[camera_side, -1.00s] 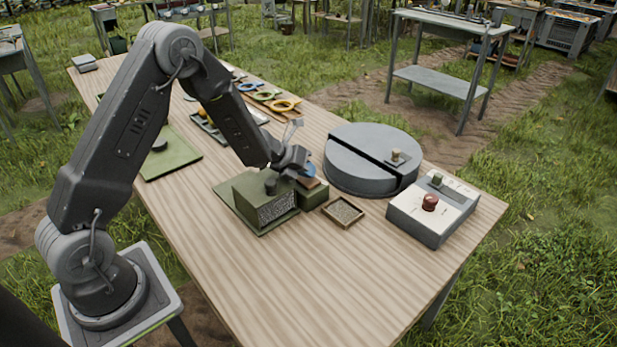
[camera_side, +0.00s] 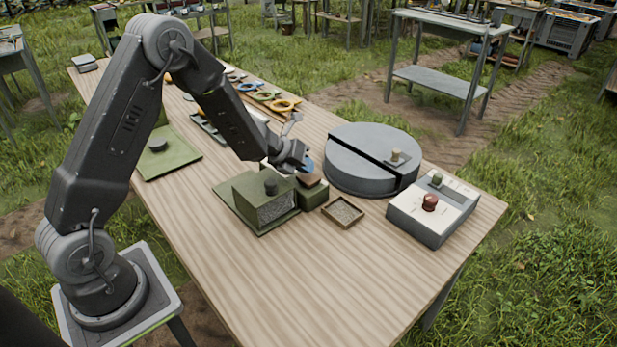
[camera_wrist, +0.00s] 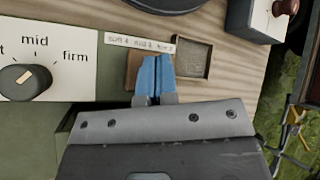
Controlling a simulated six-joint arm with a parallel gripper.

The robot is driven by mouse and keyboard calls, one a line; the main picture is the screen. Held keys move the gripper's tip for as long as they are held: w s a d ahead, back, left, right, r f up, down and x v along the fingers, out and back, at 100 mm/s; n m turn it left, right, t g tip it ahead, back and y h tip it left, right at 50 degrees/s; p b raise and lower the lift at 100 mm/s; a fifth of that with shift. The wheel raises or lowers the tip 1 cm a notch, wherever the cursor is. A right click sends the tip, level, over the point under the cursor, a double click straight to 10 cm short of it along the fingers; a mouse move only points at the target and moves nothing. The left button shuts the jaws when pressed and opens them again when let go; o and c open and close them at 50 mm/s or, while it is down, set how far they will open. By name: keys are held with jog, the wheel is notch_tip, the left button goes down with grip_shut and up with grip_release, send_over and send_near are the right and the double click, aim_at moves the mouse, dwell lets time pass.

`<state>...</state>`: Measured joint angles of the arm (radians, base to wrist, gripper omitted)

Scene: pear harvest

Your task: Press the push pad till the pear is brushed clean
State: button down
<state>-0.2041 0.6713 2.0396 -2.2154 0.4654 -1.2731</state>
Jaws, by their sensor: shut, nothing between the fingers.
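The green brushing box (camera_side: 266,204) stands on a green base plate with a black knob on top. Beside it is a small green block topped by the brown push pad (camera_side: 309,181); a bit of the brown pad (camera_wrist: 136,60) shows beside my fingers in the wrist view. My gripper (camera_side: 308,167) is shut and empty, its blue fingertips (camera_wrist: 155,70) over the pad. I cannot tell whether they touch it. A dial (camera_wrist: 17,82) marked mid and firm sits next to the pad. I see no pear that I can make out; the inside of the box is hidden.
A small shallow tray (camera_side: 356,219) lies right of the pad. A round grey drum (camera_side: 350,178) stands behind it, and a control box (camera_side: 411,222) with a red knob stands at the right. A printed label strip (camera_wrist: 139,42) lies past my fingertips. The front of the table is clear.

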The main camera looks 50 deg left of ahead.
aim_at(306, 177)
jog(key=shift+r, duration=2.55)
jog(key=s+d+r+m+g+h, duration=0.1)
jog(key=s+d+r+m+h, duration=0.1)
jog(key=s+d+r+m, duration=0.8)
jog(key=s+d+r+m+g+h, duration=0.1)
jog(key=s+d+r+m, duration=0.35)
jog(key=r+m, duration=0.65)
jog(key=s+a+f+m+y, duration=0.1)
jog(key=s+f+m+y, duration=0.1)
jog(key=s+m, duration=0.6)
jog(key=s+a+f+m+g+y, duration=0.1)
jog(key=s+f+m+y, duration=0.1)
jog(key=s+m, duration=0.7)
jog(key=m+y, duration=0.1)
jog(key=m, duration=0.2)
jog(key=shift+a+y, duration=0.15)
jog(key=shift+y, duration=0.25)
jog(key=c, duration=1.8)
grip_release()
jog(key=shift+r, duration=0.1)
